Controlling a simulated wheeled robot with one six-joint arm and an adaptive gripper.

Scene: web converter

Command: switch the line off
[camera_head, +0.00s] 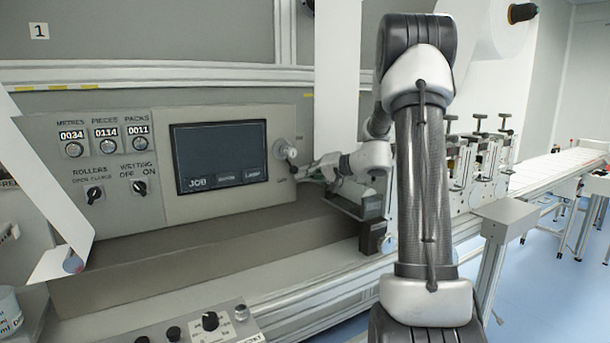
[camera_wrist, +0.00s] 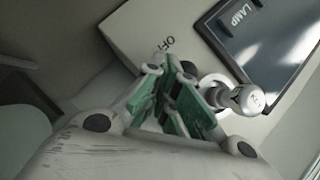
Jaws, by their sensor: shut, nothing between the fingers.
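A pale round switch with a short metal handle (camera_head: 286,149) sits at the right edge of the grey control panel (camera_head: 230,212), beside the dark screen (camera_head: 220,155). The handle (camera_wrist: 243,100) also shows in the wrist view, pointing right from its white ring. An OFF mark (camera_wrist: 163,46) is printed on the panel there. My gripper (camera_head: 306,172) is just below and right of the switch, shut and empty. In the wrist view its green-padded fingers (camera_wrist: 180,75) lie close beside the ring. I cannot tell whether they touch it.
Counters (camera_head: 104,139) and small black ROLLERS and WETTING knobs (camera_head: 139,188) are on the panel's left. A lower box with knobs (camera_head: 210,321) stands in front. A white web (camera_head: 337,80) hangs behind my arm. Machine units (camera_head: 480,165) stand at right.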

